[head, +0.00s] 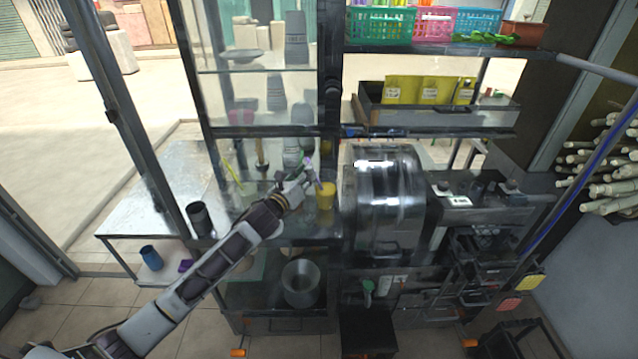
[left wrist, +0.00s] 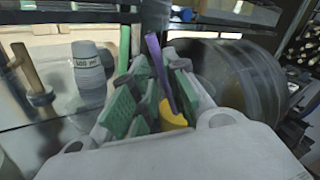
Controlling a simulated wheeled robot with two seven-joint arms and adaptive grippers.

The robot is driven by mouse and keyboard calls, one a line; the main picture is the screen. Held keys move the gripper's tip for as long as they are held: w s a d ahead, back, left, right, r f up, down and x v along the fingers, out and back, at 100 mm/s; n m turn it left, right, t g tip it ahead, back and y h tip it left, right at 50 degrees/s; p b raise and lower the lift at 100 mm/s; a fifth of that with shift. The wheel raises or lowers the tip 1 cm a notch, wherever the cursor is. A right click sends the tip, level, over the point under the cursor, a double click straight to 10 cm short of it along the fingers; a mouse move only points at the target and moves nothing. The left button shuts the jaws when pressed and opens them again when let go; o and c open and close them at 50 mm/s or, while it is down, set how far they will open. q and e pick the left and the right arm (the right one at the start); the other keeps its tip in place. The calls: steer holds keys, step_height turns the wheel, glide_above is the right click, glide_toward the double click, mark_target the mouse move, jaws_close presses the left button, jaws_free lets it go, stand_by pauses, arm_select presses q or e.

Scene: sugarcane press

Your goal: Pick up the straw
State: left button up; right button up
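A purple straw (left wrist: 160,72) stands tilted between the fingers of my left gripper (left wrist: 158,100) in the left wrist view. Its lower end reaches the yellow cup (left wrist: 172,116), partly hidden behind the fingers. In the head view the yellow cup (head: 326,199) stands on the counter, just right of my left gripper (head: 308,172). The green-padded fingers are apart, with the straw in the gap; I cannot see clear contact. My right gripper is in neither view.
A metal drum-shaped press (head: 384,200) stands close to the right of the cup. A glass panel, a dark cup (head: 200,218) and a yellow-green straw (head: 231,172) are to the left. A shelf with a dark tray (head: 440,112) is above right.

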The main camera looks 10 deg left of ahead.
arm_select(q)
steer(key=shift+p+x, duration=0.5)
steer(key=shift+x, duration=1.5)
steer(key=c, duration=0.3)
steer(key=shift+r, duration=0.2)
step_height(320, 180, up, 18)
steer(key=shift+f+b, duration=0.1)
steer(key=shift+b, duration=0.35)
